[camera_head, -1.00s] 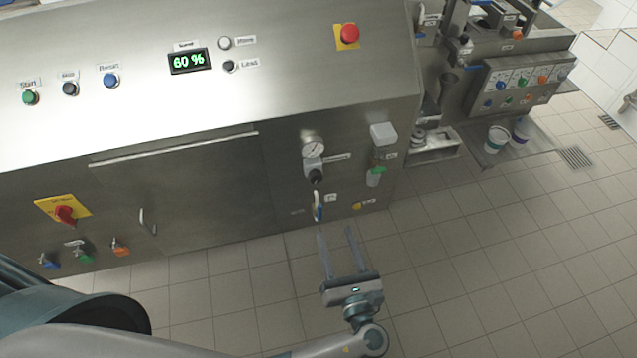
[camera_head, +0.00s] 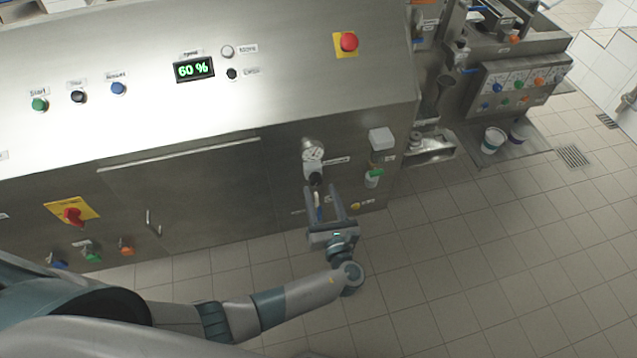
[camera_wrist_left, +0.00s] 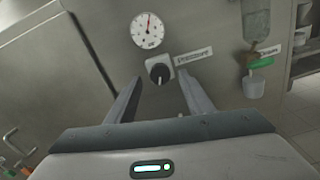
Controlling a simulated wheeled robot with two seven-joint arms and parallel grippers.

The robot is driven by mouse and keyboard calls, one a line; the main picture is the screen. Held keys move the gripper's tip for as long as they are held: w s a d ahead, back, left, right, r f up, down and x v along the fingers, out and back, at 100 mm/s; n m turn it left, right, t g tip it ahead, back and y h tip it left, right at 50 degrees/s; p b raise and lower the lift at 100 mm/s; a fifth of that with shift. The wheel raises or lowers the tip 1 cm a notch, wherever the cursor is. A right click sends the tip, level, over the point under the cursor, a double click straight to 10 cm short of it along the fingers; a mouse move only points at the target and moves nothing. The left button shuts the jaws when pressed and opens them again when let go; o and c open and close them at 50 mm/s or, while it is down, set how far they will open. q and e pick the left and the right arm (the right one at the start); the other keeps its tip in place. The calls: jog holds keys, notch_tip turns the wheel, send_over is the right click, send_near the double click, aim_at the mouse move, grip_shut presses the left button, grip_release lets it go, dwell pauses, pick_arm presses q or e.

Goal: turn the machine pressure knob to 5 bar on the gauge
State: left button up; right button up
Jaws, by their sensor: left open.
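The round white pressure gauge (camera_head: 313,154) is on the front panel of the steel machine. It also shows in the left wrist view (camera_wrist_left: 148,29) with a red needle pointing roughly straight up; its numbers are too small to read. The black pressure knob (camera_wrist_left: 159,73) sits on a grey block just below the gauge, beside a "Pressure" label (camera_wrist_left: 193,55). The knob also shows in the head view (camera_head: 315,178). My left gripper (camera_head: 322,188) is open and empty, just below and in front of the knob. Its fingers point at the panel, one to each side of the knob. My right gripper is not in view.
Right of the gauge is a filter unit (camera_head: 376,155) with a clear bowl and green band. A red emergency button (camera_head: 349,42) is above. Tiled floor (camera_head: 440,270) is open in front.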

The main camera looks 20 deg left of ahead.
aim_at(316, 182)
pick_arm(q)
jog(key=shift+x, duration=1.55)
jog(key=shift+c, duration=0.6)
jog(key=c, duration=0.9)
jog(key=shift+f, duration=0.1)
jog(key=n+b, duration=0.3)
jog(key=n, duration=0.1)
jog(key=shift+f, duration=0.1)
jog(key=shift+n+b, duration=1)
jog(key=shift+n, duration=0.3)
jog(key=shift+a+r, duration=0.1)
jog(key=shift+r, duration=0.1)
